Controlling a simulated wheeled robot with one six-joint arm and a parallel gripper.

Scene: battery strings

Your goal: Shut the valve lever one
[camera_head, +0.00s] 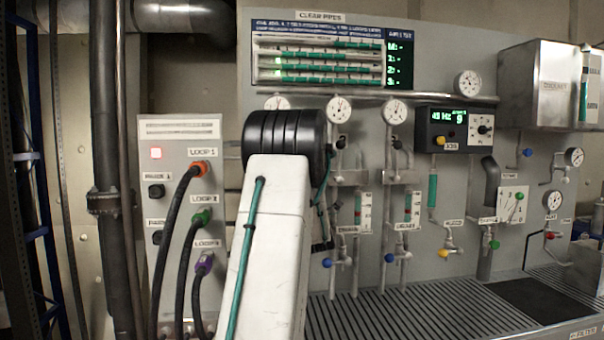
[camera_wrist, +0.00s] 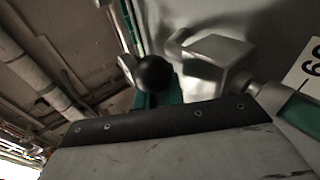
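I cannot tell which handle is valve lever one. In the head view a blue-handled valve (camera_head: 327,263) and another blue-handled valve (camera_head: 389,258) sit low on the wall piping. My white arm rises in the middle of the head view and its black joint covers part of the panel; my gripper is hidden behind it there. In the wrist view a pale plate with a black edge, seemingly part of my gripper (camera_wrist: 165,122), fills the bottom. Just beyond it are a dark round ball (camera_wrist: 154,73) and a grey block (camera_wrist: 218,50). Fingertips and any contact are unclear.
A grey cabinet (camera_head: 180,130) with plugged black cables stands left of my arm. Gauges, a black readout box (camera_head: 455,130) and yellow, green and red handles fill the panel to the right. A slotted grey shelf (camera_head: 440,305) runs below. A dark pipe (camera_head: 105,190) stands at left.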

